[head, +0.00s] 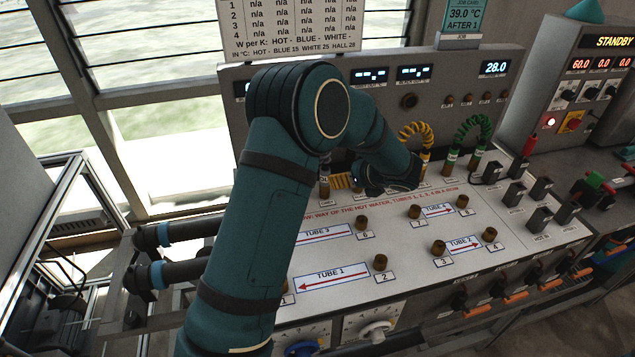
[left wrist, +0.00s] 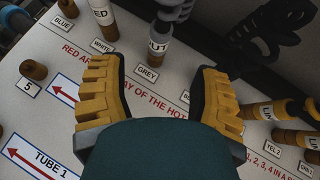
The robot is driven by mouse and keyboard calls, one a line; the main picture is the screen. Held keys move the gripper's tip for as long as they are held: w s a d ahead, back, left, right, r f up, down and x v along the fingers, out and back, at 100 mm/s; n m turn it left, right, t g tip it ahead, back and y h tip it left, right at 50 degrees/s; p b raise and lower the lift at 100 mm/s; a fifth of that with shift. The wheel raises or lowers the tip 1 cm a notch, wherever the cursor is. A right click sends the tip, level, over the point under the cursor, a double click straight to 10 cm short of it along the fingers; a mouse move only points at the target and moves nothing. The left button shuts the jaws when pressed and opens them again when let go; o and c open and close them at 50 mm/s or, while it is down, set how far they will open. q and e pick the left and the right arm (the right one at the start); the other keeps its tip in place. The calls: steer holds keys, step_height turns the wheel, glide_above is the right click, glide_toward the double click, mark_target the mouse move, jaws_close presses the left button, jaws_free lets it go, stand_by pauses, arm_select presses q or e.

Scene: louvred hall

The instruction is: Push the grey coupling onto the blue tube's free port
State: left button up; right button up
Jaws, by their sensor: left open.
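My left gripper (left wrist: 158,92) is open in the left wrist view, its two yellow ribbed fingers apart. Beyond and between them stands a coupling with a white "UT" band (left wrist: 159,45) on a brown base beside the "GREY" label; a grey coiled hose rises from it. I take it for the grey coupling. It looks clear of both fingers. A brown port (left wrist: 68,8) stands by the "BLUE" label at the top left; I cannot tell if it is the blue tube's free port. In the head view the gripper (head: 358,183) is low over the panel's back, partly hidden by my arm.
A coupling marked "ED" (left wrist: 101,18) stands between the blue and grey places. Yellow (head: 417,133) and green (head: 475,132) coiled hoses rise right of the gripper. Several brown ports, such as port 2 (head: 380,262), stick up from the white panel (head: 345,290). The upright back panel (head: 450,95) stands close behind.

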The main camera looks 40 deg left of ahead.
mark_target(328, 176)
arm_select(q)
steer(key=shift+f, duration=0.2)
steer(key=b+x, duration=0.3)
steer(key=x, duration=0.4)
steer(key=shift+a+f, duration=0.25)
steer(key=shift+b+x, duration=0.4)
steer(key=shift+x, duration=0.6)
steer(key=shift+w+r, duration=0.1)
jaws_close()
